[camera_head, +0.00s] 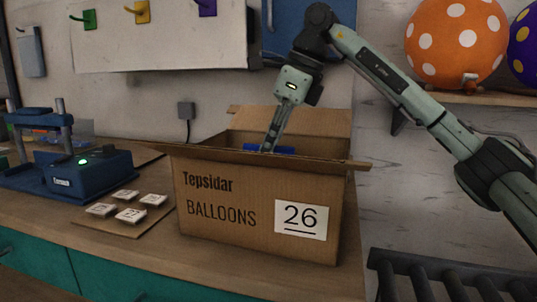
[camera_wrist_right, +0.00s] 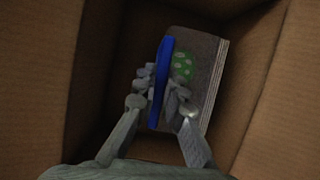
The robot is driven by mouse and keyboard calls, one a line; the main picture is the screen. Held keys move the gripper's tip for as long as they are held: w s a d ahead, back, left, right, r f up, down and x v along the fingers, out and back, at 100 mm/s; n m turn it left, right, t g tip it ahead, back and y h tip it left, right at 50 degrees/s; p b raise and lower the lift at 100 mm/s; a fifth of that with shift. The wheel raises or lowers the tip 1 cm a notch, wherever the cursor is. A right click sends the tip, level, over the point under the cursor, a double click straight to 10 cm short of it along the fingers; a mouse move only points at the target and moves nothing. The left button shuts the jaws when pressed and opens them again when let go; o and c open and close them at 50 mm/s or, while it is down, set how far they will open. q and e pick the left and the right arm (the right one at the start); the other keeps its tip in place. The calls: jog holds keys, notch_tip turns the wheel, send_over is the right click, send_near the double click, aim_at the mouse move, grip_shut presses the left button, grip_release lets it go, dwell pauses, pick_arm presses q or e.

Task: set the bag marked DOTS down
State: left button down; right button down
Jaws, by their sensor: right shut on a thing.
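The cardboard box (camera_head: 240,238), marked "Tepsidar BALLOONS 26", stands open on the counter. My right gripper (camera_head: 268,147) reaches down through its opening. In the right wrist view, the right gripper (camera_wrist_right: 161,98) is shut on the blue top strip of a bag (camera_wrist_right: 207,62). The bag has a greyish face and a green patch with white dots, which fits the bag marked DOTS; I cannot read the word. The bag is inside the box walls, low down; I cannot tell whether it touches the bottom. In the head view only the blue strip (camera_head: 284,150) shows. My left gripper is not in view.
A blue machine (camera_head: 75,172) with a green light stands on the counter (camera_head: 140,253) at left. Small numbered cards (camera_head: 130,215) lie left of the box. Dotted balloons (camera_head: 455,45) sit on a shelf at upper right. A dark slatted rack (camera_head: 455,285) is at lower right.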

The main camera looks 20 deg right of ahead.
jog(key=shift+f, duration=0.45)
jog(key=shift+f, duration=0.2)
jog(key=c, duration=1.6)
grip_release()
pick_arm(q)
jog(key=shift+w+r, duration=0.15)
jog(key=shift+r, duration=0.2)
pick_arm(e)
jog(key=shift+r, duration=0.15)
